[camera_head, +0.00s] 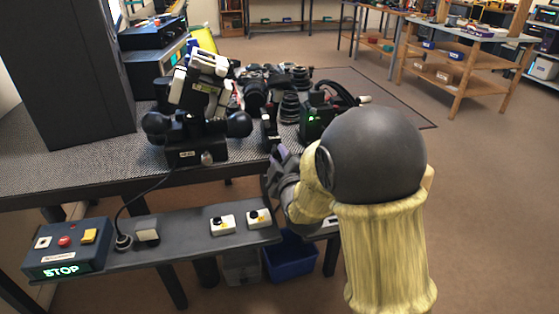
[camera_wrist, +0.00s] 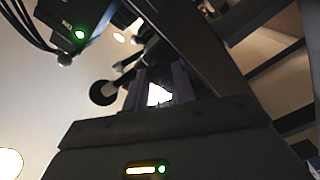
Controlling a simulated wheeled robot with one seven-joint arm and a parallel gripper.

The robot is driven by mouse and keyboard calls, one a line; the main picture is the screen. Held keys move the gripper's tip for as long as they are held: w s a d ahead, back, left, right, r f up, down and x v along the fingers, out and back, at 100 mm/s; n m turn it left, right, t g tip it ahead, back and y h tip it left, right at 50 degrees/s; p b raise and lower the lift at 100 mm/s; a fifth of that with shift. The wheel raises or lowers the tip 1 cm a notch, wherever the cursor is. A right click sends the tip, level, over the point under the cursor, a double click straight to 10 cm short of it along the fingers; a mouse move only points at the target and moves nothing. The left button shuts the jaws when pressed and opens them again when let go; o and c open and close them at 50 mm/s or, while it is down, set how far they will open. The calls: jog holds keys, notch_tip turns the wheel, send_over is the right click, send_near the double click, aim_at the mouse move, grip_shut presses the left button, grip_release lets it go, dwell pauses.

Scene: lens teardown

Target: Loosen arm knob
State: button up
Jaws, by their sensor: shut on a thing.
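My gripper (camera_head: 274,158) is at the front edge of the bench, low beside a dark upright post (camera_head: 268,130). The wrist view shows its two purple-grey fingers (camera_wrist: 160,88) close together, seen from below. They are shut on a small dark part, which I take to be the arm knob; the fingers hide most of it. A black round disc (camera_wrist: 103,92) on a dark rod shows just left of the fingers in the wrist view. I cannot tell whether the knob is tight or loose.
A black device with round ends (camera_head: 185,150) stands left of my gripper. A black box with a green light (camera_head: 316,122) stands to the right. Lens parts (camera_head: 289,107) lie behind. A lower shelf (camera_head: 185,243) holds small switch boxes (camera_head: 222,225) and a STOP panel (camera_head: 66,250).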

jog(key=n, duration=0.4)
jog(key=shift+n, duration=0.4)
jog(key=n, duration=0.4)
jog(key=shift+f+n, duration=0.1)
jog(key=shift+n, duration=0.3)
jog(key=o, duration=1)
jog(key=shift+d, duration=0.15)
